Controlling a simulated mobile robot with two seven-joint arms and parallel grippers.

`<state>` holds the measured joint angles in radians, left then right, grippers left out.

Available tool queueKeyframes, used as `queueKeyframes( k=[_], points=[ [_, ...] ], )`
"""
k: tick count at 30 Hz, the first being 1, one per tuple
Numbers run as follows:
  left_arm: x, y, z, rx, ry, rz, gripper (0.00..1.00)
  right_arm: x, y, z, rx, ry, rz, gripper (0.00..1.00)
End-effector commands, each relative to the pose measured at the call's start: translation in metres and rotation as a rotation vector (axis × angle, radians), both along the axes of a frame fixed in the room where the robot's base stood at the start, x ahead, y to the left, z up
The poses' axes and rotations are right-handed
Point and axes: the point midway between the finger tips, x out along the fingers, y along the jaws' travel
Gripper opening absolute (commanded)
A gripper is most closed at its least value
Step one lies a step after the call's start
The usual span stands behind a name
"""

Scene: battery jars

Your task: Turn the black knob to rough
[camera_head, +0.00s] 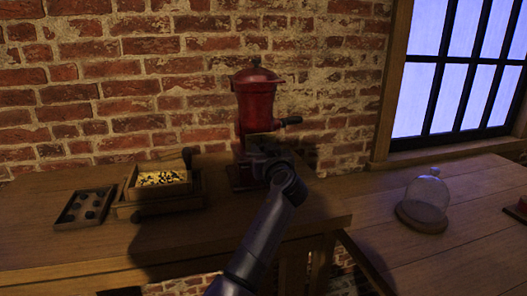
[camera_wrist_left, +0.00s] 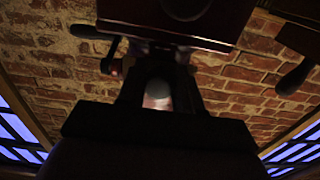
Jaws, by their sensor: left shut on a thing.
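A red grinder (camera_head: 258,100) with a dark lid and a side crank (camera_head: 291,121) stands on the wooden table against the brick wall. My left gripper (camera_head: 262,148) is at the grinder's lower front, with my arm in front of its base. In the left wrist view, the gripper's two dark fingers (camera_wrist_left: 159,66) reach up to the underside of the grinder's dark red body (camera_wrist_left: 222,22) and are shut on a small dark part, which seems to be the black knob. The knob is mostly hidden by the fingers, so its setting cannot be read. My right gripper is not in view.
A wooden box (camera_head: 128,190) holding pale and dark bits stands left of the grinder. A tray (camera_head: 68,207) with several dark round pieces lies further left. A glass dome (camera_head: 428,192) stands on the right table, below the window (camera_head: 465,65).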

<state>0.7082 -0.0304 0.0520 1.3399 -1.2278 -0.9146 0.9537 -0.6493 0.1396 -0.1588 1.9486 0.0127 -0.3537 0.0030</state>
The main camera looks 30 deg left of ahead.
Motion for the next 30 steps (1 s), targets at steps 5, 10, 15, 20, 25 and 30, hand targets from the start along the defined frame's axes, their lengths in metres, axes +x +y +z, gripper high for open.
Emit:
queueKeyframes(
  k=[5,10,15,20,25,30],
  points=[
    [0.000,0.000,0.000,0.020,0.024,0.000,0.04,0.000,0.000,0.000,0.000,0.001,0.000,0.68],
    [0.000,0.000,0.000,0.072,0.084,0.000,0.04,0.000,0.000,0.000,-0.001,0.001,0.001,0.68],
    [0.000,0.000,0.000,0.157,0.184,-0.001,0.04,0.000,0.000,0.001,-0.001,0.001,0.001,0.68],
    [-0.001,0.000,0.001,0.256,0.300,0.000,0.04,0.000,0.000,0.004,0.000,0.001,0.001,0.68],
    [-0.001,0.000,0.001,0.360,0.423,0.000,0.04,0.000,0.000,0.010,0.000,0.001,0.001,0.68],
    [-0.001,0.000,0.001,0.462,0.542,-0.001,0.04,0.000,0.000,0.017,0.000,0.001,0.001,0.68]
  ],
)
